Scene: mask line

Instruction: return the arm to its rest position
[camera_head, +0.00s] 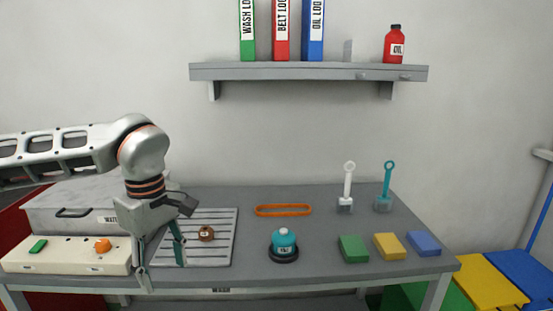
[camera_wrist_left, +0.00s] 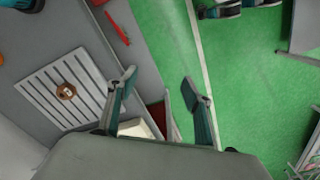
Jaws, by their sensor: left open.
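My left arm (camera_head: 60,150) reaches in from the left in the head view, with its forearm roughly level and the wrist bent downward. My left gripper (camera_head: 162,268) hangs pointing down at the bench's front left, between the button panel and the slatted rack. Its fingers are spread apart with nothing between them. In the left wrist view the open gripper (camera_wrist_left: 158,85) shows grey bench and green floor beyond its fingers. A small brown round piece (camera_head: 206,233) lies on the slatted rack (camera_head: 228,247), apart from the fingers; it also shows in the left wrist view (camera_wrist_left: 66,91). My right gripper is not in view.
A cream panel (camera_head: 65,260) with green and orange parts and a grey box (camera_head: 140,190) stand near the arm. To the right are an orange loop (camera_head: 283,210), teal knob (camera_head: 284,241), several coloured blocks (camera_head: 389,246) and two brushes. A shelf (camera_head: 310,71) hangs above.

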